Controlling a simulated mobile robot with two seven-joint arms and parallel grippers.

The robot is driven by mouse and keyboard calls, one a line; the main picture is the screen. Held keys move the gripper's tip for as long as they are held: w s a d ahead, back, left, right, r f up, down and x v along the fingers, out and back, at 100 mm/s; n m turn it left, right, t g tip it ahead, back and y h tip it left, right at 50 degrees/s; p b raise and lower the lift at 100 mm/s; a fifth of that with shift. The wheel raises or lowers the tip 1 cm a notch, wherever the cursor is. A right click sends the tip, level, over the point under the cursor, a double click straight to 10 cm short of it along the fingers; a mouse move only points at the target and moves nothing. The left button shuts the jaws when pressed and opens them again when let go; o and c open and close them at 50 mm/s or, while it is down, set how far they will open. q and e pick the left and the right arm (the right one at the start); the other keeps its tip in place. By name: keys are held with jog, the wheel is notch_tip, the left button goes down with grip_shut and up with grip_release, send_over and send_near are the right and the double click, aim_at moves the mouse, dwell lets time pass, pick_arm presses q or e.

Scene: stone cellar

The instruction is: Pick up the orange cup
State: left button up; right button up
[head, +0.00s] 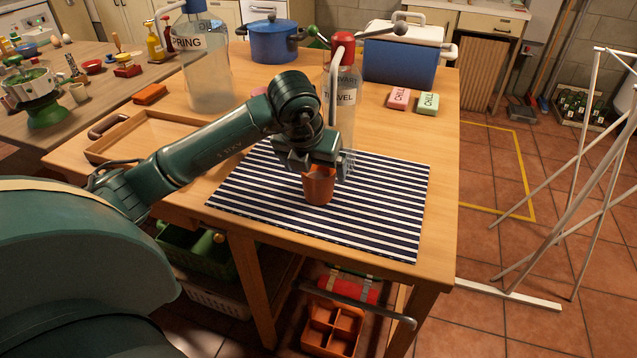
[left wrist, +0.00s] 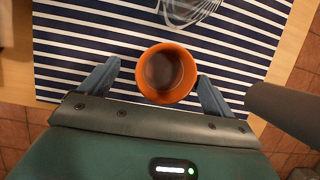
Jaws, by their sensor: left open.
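The orange cup (head: 318,186) stands upright on the striped mat (head: 392,213) near the table's front edge. My left gripper (head: 316,172) is above and around it, and hides part of its rim. In the left wrist view the cup (left wrist: 165,74) lies between the two fingers of my left gripper (left wrist: 158,90). The gripper is open, with a gap on each side of the cup. My right gripper is not in view.
A tall bottle (head: 345,90) stands behind the gripper. A wooden tray (head: 100,150) is at the left. A blue cooler (head: 402,62) and two small boxes (head: 399,97) are at the back right. The mat's right part is clear.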

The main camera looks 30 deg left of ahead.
pick_arm(q)
jog(key=x, duration=0.4)
jog(key=shift+w+d+f, duration=0.1)
jog(key=shift+d+f, duration=0.25)
jog(key=shift+f, duration=0.1)
jog(key=c, duration=1.2)
jog(key=shift+r, duration=0.15)
